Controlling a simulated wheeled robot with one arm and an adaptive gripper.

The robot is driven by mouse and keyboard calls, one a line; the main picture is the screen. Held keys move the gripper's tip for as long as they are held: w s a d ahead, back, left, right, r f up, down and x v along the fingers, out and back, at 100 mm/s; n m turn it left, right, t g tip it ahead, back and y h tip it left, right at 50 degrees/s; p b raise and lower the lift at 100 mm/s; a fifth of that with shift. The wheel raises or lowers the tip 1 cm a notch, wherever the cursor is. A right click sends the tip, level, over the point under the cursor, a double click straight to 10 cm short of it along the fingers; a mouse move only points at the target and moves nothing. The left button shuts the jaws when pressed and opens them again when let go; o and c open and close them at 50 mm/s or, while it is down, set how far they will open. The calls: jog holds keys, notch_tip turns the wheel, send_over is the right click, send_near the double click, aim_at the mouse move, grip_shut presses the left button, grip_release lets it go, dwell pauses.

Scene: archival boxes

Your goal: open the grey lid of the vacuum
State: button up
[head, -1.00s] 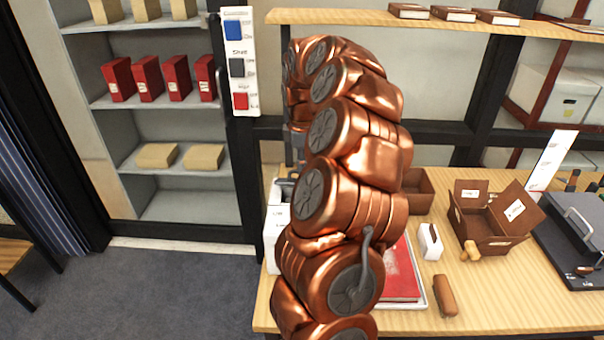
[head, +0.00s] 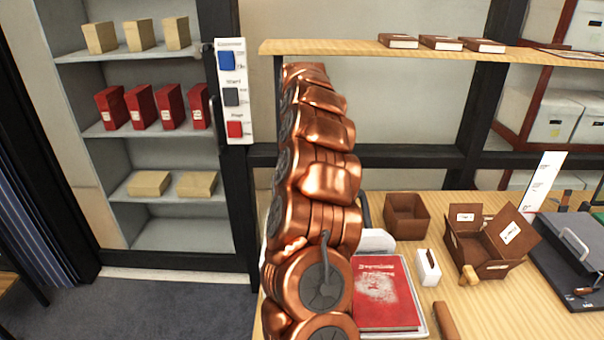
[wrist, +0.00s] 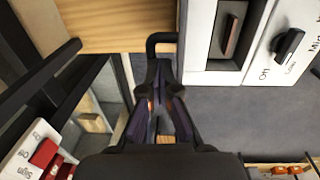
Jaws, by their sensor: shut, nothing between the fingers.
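A white machine with dark knobs and printed labels fills the upper right of the wrist view (wrist: 290,45); it looks like the vacuum. A grey panel with a slot (wrist: 228,40) is on it; I cannot tell if this is the lid. A dark bent handle (wrist: 158,40) sticks out at its left side. My gripper (wrist: 158,72) is shut and empty, its fingertips close to the handle; contact is unclear. In the head view my copper arm hides my gripper and most of the machine; only a white part (head: 377,241) shows beside the arm.
A red book (head: 385,292), a small white holder (head: 428,267), brown boxes (head: 486,240) and a black press (head: 575,255) stand on the wooden table to the right. A wooden shelf (head: 350,47) runs above. A grey shelf unit (head: 130,155) stands left; the floor before it is clear.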

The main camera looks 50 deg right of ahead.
jog(key=shift+o, duration=0.8)
jog(key=shift+s+a+f, duration=0.15)
jog(key=shift+a+f, duration=0.05)
jog(key=shift+f, duration=0.35)
jog(key=shift+s+a+f, duration=0.1)
jog(key=shift+a+f, duration=0.1)
jog(key=shift+f, duration=0.35)
jog(key=shift+o, duration=0.2)
jog(key=shift+d+r, duration=0.1)
jog(key=shift+r, duration=0.1)
jog(key=shift+w+d+r+p, duration=0.15)
jog(key=shift+w+d+p, duration=0.1)
jog(key=shift+p, duration=0.2)
jog(key=shift+w+d+r+p, duration=0.1)
jog(key=shift+w+d+p, duration=0.3)
jog(key=shift+p, duration=0.1)
jog(key=shift+o, duration=0.9)
jog(key=shift+w+d+r+p, duration=0.2)
jog(key=shift+w+d+p, duration=0.15)
jog(key=shift+p, duration=0.1)
jog(key=w+d+r+p, duration=0.1)
jog(key=w+d+p, duration=0.3)
jog(key=d+p, duration=0.1)
jog(key=shift+w+d+r, duration=0.15)
jog(key=shift+w+r, duration=0.15)
jog(key=shift+w, duration=0.05)
